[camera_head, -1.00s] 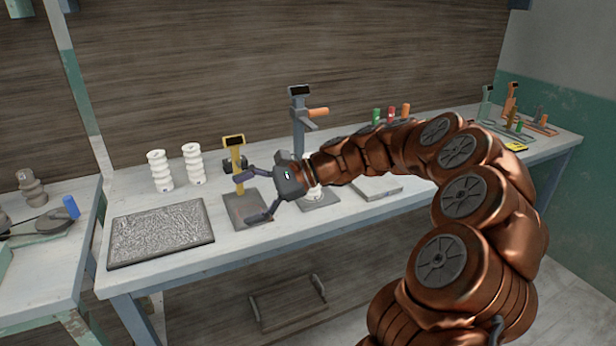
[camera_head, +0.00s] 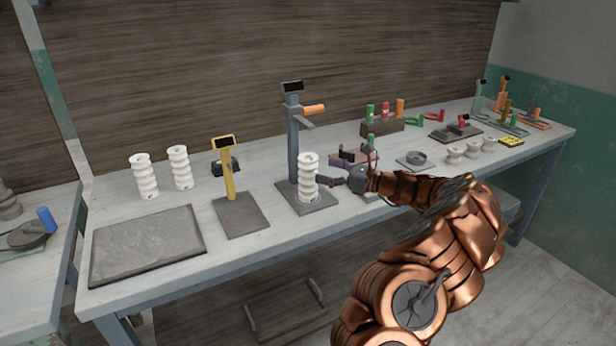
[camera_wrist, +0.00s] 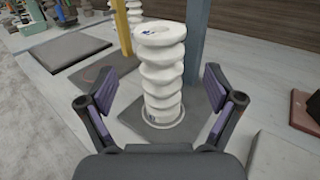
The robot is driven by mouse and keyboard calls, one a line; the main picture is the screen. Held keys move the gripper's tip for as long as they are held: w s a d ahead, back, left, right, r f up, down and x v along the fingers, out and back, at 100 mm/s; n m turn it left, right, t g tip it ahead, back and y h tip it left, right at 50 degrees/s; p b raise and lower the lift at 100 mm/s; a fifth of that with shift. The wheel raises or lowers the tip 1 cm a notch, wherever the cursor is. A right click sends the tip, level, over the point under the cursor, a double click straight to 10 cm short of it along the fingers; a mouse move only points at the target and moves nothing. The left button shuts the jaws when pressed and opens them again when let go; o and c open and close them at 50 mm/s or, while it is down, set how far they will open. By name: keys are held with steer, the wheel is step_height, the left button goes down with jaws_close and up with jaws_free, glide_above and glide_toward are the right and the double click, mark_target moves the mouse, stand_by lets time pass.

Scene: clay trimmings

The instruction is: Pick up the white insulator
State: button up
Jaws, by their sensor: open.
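A white ribbed insulator (camera_head: 308,178) stands upright on the dark base plate of a grey post stand (camera_head: 294,135) with an orange handle. It also shows in the wrist view (camera_wrist: 160,75), centred ahead of my fingers. My gripper (camera_head: 335,168) is open, just to the right of this insulator in the head view. In the wrist view my gripper (camera_wrist: 160,95) has its fingers spread wide, apart from the insulator, with nothing held. Two more white insulators, one (camera_head: 145,176) and another (camera_head: 180,167), stand upright at the left on the bench.
A yellow stand (camera_head: 228,175) with a dark plate is left of the insulator. A flat grey slab (camera_head: 148,245) lies at the bench's left.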

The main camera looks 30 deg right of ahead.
mark_target(309, 164)
steer(key=shift+r+p+x, duration=0.2)
steer(key=shift+p+x, duration=0.1)
steer(key=shift+x, duration=1.15)
steer(key=shift+r+p+x, duration=0.2)
steer(key=shift+p+x, duration=0.05)
steer(key=shift+x, duration=1.15)
jaws_close()
